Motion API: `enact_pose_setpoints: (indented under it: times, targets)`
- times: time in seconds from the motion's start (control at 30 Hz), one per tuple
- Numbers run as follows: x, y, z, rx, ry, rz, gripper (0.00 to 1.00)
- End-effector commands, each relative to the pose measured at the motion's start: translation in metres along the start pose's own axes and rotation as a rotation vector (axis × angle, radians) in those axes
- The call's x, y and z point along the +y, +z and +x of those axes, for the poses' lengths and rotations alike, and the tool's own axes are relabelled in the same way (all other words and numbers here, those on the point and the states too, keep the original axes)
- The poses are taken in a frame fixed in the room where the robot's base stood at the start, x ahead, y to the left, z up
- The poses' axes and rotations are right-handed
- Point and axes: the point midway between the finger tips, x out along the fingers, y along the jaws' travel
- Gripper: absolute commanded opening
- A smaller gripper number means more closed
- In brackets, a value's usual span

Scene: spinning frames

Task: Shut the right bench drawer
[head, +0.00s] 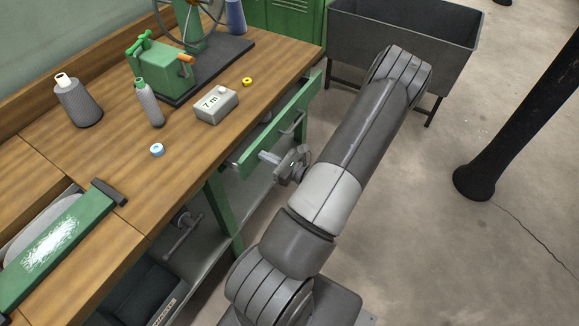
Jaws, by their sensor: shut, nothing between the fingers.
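The right bench drawer (301,97) shows as a long green front along the bench's right edge. It stands out from the bench, and a narrow strip of its inside shows behind the front. A grey bar handle (292,126) is on its outer face. My gripper (264,156) is shut and empty, beside the near part of the drawer front and below the handle in the picture. Its fingers point left toward the front. I cannot tell whether they touch it. My arm hides the floor beyond the gripper.
The wooden bench top (190,150) carries a grey box marked 7 m (215,107), a green machine (160,65), bobbins and a green plate (60,250). A grey bin (400,30) stands beyond my arm. A black post (510,120) rises at right, with clear floor between.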

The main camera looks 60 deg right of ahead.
Motion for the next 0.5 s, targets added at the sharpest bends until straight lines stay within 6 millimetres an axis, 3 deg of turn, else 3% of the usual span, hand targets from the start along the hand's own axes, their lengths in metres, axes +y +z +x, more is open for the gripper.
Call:
enact_pose_setpoints:
  times: [0.2, 0.5]
  targets:
    - [0.001, 0.0, 0.046, -0.001, 0.004, -0.001, 0.0]
    - [0.0, 0.0, 0.076, 0.0, 0.001, -0.001, 0.0]
